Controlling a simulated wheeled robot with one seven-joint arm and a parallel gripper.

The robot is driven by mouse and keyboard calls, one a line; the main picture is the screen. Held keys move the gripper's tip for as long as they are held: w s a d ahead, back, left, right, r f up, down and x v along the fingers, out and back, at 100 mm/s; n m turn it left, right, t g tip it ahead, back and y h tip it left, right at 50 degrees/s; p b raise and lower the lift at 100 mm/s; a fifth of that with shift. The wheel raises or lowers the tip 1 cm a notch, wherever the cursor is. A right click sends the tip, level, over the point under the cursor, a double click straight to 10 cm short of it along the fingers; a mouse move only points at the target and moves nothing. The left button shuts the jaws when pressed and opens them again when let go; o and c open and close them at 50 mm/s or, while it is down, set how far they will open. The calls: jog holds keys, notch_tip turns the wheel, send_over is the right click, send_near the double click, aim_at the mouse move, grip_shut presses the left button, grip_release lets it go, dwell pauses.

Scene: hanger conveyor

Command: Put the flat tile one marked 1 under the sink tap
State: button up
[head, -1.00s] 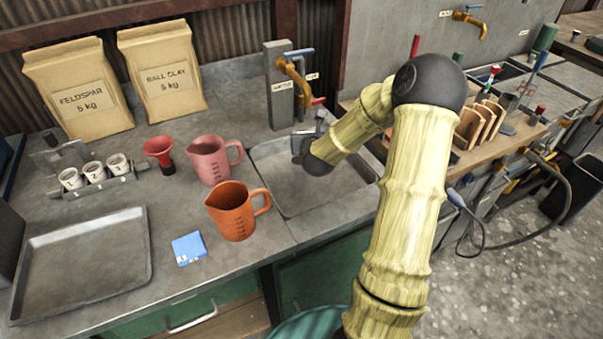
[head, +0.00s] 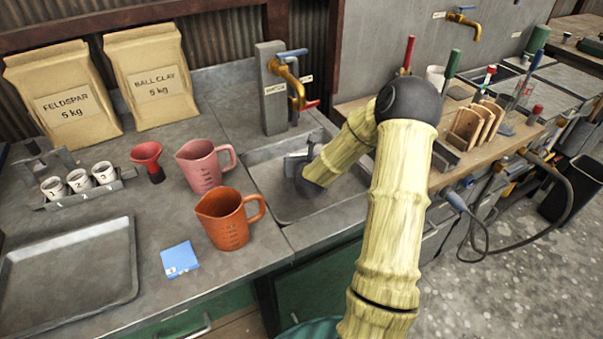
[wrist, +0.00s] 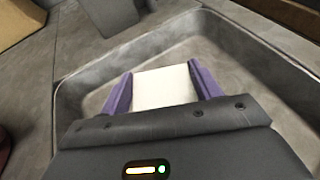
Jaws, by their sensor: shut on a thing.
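A pale, flat tile (wrist: 166,88) sits between the two purple fingers of my gripper (wrist: 163,76) in the wrist view. The gripper is shut on it. No mark shows on the visible face. In the head view my gripper (head: 297,172) is low over the grey sink basin (head: 272,192), and the tile is hidden behind it and my arm. The brass sink tap (head: 290,82), with a blue lever and a red handle, stands on a grey block behind the basin. The gripper is in front of and below the tap. I cannot tell whether the tile touches the basin floor.
An orange jug (head: 228,220) and a pink jug (head: 203,165) stand left of the basin. A tool bench (head: 450,165) with upright tools is close on the right.

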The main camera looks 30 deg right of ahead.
jog(key=shift+f, duration=0.8)
jog(key=shift+w+f, duration=0.2)
jog(key=shift+f, duration=1.75)
jog(key=shift+s+d+r, duration=0.1)
jog(key=shift+s+d, duration=0.05)
jog(key=shift+s, duration=0.05)
jog(key=shift+b, duration=0.3)
jog(key=o, duration=1)
jog(key=shift+a+f, duration=0.2)
jog(key=shift+o, duration=0.2)
jog(key=shift+r, duration=0.1)
